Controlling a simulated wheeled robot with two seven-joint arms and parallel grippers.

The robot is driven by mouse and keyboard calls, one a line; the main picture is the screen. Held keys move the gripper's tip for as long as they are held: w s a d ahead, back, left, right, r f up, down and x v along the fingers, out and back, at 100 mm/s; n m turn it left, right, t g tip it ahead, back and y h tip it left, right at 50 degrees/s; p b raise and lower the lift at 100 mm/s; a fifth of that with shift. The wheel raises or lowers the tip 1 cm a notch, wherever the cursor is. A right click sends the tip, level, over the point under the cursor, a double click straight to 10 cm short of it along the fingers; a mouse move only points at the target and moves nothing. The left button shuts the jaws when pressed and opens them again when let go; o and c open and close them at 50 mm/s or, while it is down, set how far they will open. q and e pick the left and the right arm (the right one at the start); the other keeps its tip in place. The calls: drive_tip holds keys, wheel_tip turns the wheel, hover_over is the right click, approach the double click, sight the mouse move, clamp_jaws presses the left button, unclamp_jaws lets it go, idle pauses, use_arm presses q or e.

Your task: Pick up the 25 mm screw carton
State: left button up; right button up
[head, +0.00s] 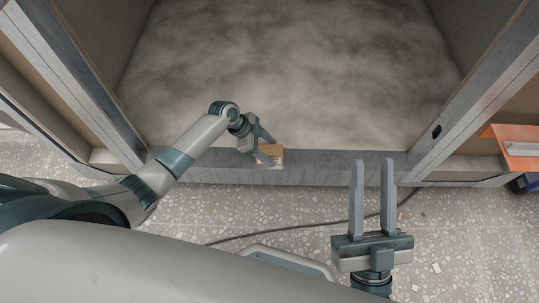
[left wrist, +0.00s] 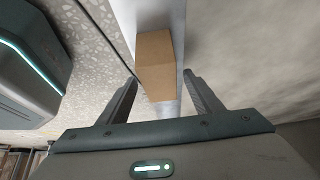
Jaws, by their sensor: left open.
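The screw carton (head: 272,153) is a small brown cardboard box on the grey metal sill at the pod's front edge. It also shows in the left wrist view (left wrist: 155,62). I cannot read its size there. My left gripper (head: 266,146) is at the carton, and its fingers partly hide it in the head view. In the left wrist view the left gripper (left wrist: 162,95) is open, with the carton's near end between or just beyond the fingertips and gaps on both sides. My right gripper (head: 372,165) is open and empty, to the right of the carton, over the floor and sill edge.
The grey sill (head: 330,166) runs between the pod's side walls. The pod floor (head: 290,70) behind it is bare. A dark cable (head: 300,228) lies on the terrazzo floor in front. An orange object (head: 515,140) is at the far right.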

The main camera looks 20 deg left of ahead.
use_arm(q)
drive_tip(key=shift+f, duration=0.1)
use_arm(e)
drive_tip(key=shift+r, duration=0.2)
use_arm(q)
drive_tip(key=c, duration=1.4)
